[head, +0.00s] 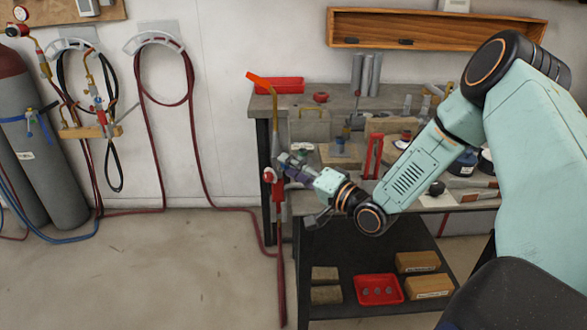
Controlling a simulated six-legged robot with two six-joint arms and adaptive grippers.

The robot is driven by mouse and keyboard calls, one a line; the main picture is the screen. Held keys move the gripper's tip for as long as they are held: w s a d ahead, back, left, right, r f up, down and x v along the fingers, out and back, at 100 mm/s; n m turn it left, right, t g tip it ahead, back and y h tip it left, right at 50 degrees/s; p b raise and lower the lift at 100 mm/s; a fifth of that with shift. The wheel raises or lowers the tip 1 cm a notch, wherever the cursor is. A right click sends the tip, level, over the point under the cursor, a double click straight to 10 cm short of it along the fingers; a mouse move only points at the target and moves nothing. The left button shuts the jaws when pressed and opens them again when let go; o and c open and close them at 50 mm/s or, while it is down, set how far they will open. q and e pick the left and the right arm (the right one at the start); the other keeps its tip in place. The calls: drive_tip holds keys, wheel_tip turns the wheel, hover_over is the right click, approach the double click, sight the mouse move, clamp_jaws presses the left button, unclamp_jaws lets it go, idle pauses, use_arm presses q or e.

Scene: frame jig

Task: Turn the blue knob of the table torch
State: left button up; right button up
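The table torch (275,106) stands upright at the left edge of the workbench. My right gripper (287,164) reaches in from the right and is at the lower part of the torch, beside a small red round part (269,175). I cannot tell whether its fingers touch the torch or how far apart they are. I cannot make out the blue knob; the gripper covers part of that area. My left gripper is not in view.
A lower shelf carries a red tray (378,289) and blocks. Gas cylinders (45,160) stand left. The floor between is clear.

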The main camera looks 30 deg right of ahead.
drive_tip(key=shift+r, duration=0.1)
drive_tip(key=shift+r, duration=4.95)
drive_tip(key=s+d+f+n+p, duration=0.1)
drive_tip(key=s+f+n+p, duration=0.2)
drive_tip(key=s+f+n, duration=0.6)
drive_tip(key=w+a+n+b, duration=0.1)
drive_tip(key=w+n+b, duration=0.2)
drive_tip(key=w, duration=0.6)
drive_tip(key=b, duration=0.2)
drive_tip(key=shift+w+f+h+b, duration=0.25)
drive_tip(key=shift+f+h+b, duration=0.05)
drive_tip(key=shift+f+b, duration=0.1)
drive_tip(key=shift+a+r, duration=0.1)
